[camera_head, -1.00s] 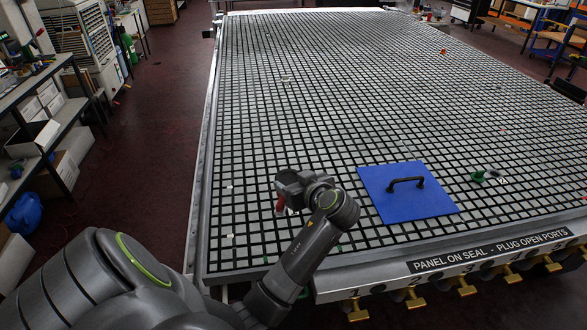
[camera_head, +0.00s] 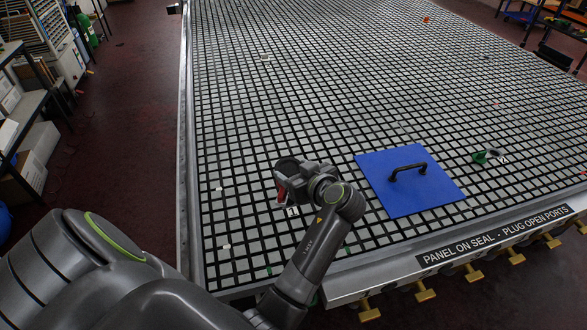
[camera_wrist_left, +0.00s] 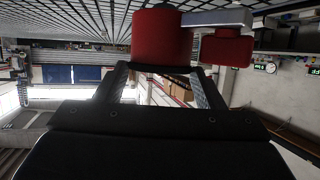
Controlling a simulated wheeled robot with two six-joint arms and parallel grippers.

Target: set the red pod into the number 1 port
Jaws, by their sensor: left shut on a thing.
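My left gripper (camera_head: 284,186) is above the near left part of the grid table (camera_head: 240,215) in the head view. It is shut on the red pod (camera_head: 281,196), of which only a small red piece shows there. In the left wrist view the pod (camera_wrist_left: 161,38) is a red cylinder at the fingertips, with a grey bar and a smaller red block to its right. A small white tag (camera_head: 292,211) shows just below the gripper; its marking is too small to read. I cannot pick out the number 1 port. My right gripper is not in view.
A blue panel (camera_head: 390,201) with a black handle (camera_head: 408,171) lies right of the gripper. A green and black piece (camera_head: 481,157) lies farther right. Gold valves (camera_head: 425,291) line the front edge below a sign (camera_head: 495,236). The grid behind is mostly clear.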

